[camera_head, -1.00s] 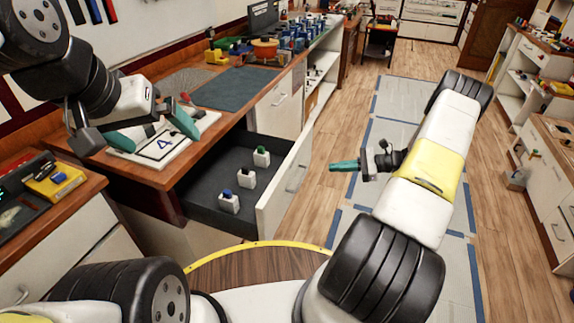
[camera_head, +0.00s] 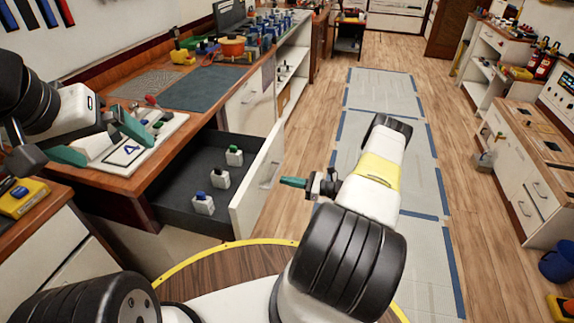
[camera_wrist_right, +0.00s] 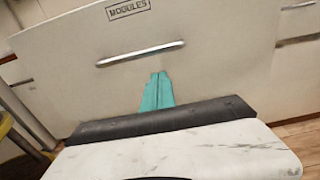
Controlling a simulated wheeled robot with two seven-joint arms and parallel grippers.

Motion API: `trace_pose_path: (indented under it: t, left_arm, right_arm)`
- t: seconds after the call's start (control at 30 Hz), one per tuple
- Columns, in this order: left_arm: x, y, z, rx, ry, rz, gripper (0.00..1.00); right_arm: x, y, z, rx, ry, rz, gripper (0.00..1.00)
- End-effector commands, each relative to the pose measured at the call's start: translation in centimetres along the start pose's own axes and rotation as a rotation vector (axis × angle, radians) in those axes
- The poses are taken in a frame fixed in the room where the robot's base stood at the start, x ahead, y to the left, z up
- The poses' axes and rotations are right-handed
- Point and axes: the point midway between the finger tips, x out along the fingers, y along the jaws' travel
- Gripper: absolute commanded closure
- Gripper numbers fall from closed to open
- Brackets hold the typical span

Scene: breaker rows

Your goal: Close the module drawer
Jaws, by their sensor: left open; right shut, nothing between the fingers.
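The module drawer (camera_head: 238,212) is pulled out from under the wooden counter. Its white front, labelled MODULES, faces the right wrist camera (camera_wrist_right: 215,55), with a metal handle (camera_wrist_right: 140,54) across it. Three small white modules stand inside, with green (camera_head: 234,157), blue (camera_head: 220,178) and blue (camera_head: 203,204) tops. My right gripper (camera_head: 282,181) is shut and empty, to the right of the drawer front and pointing at it. Whether it touches the front I cannot tell. My left gripper (camera_head: 92,138) is open over the counter, near a white board marked 4 (camera_head: 150,152).
A yellow device (camera_head: 22,197) lies at the left. The floor (camera_head: 310,120) right of the drawer is clear. Cabinets (camera_head: 530,185) stand at the far right.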

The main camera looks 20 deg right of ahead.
Motion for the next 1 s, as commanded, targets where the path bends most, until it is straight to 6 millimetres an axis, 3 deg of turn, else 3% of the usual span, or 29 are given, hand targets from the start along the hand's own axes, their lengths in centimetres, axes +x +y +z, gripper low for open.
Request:
trace_pose_path:
  t: [0.1,0.3,1.0]
  left_arm:
    - [0.0,0.0,0.0,0.000,0.000,0.000,0.00]
    - [0.0,0.0,0.0,0.000,0.000,0.000,0.00]
    - [0.0,0.0,0.0,0.000,0.000,0.000,0.00]
  right_arm:
    - [2.1,0.1,0.0,0.000,-0.001,0.003,1.00]
    - [4.1,0.0,0.0,-0.001,0.000,0.001,1.00]
    - [4.8,0.0,0.1,-0.001,-0.002,0.000,1.00]
